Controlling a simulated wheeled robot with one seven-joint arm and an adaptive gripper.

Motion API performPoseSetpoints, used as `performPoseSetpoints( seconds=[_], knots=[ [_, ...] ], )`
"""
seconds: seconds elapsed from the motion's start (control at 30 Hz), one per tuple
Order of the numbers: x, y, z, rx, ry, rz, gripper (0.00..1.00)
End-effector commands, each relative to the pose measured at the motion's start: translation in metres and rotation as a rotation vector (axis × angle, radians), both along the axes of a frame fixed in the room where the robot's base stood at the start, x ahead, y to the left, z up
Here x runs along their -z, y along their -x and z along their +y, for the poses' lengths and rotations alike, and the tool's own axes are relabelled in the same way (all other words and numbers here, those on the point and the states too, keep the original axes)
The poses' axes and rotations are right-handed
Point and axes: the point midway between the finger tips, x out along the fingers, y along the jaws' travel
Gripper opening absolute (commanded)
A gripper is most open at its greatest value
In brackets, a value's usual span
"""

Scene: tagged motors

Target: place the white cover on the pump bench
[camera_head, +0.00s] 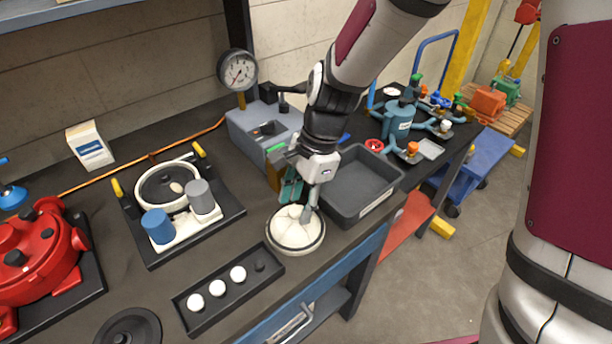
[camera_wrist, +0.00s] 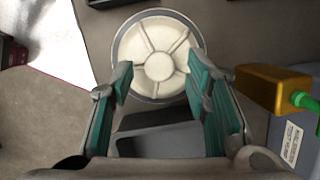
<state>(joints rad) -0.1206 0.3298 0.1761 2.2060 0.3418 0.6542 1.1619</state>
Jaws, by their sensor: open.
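The white cover (camera_head: 292,237), a round ribbed disc with a grey rim, lies on the dark workbench near its front edge. It also shows in the wrist view (camera_wrist: 158,66), at the top centre ahead of the fingers. My gripper (camera_head: 301,199) is open at the cover, with teal finger pads. In the wrist view the two fingers (camera_wrist: 159,90) stand apart on either side of the cover's near part; I cannot tell if they touch it. A teal pump-like unit (camera_head: 399,119) with several coloured fittings stands on another dark bench at the back right.
A grey bin (camera_head: 358,186) stands right of the cover. A black tray with white balls (camera_head: 228,287) lies at front left. A tray with cylinders (camera_head: 183,208), a red machine (camera_head: 40,254) and a gauge (camera_head: 237,70) are also on the bench. A blue cart (camera_head: 483,163) stands right.

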Motion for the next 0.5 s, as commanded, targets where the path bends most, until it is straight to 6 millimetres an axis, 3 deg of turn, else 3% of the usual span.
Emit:
performPoseSetpoints(
  seconds=[0.3,0.5],
  knots=[
    [-0.064,-0.007,-0.016,0.000,0.000,-0.005,0.43],
    [-0.092,-0.009,-0.023,0.000,-0.001,-0.003,0.43]
  ],
)
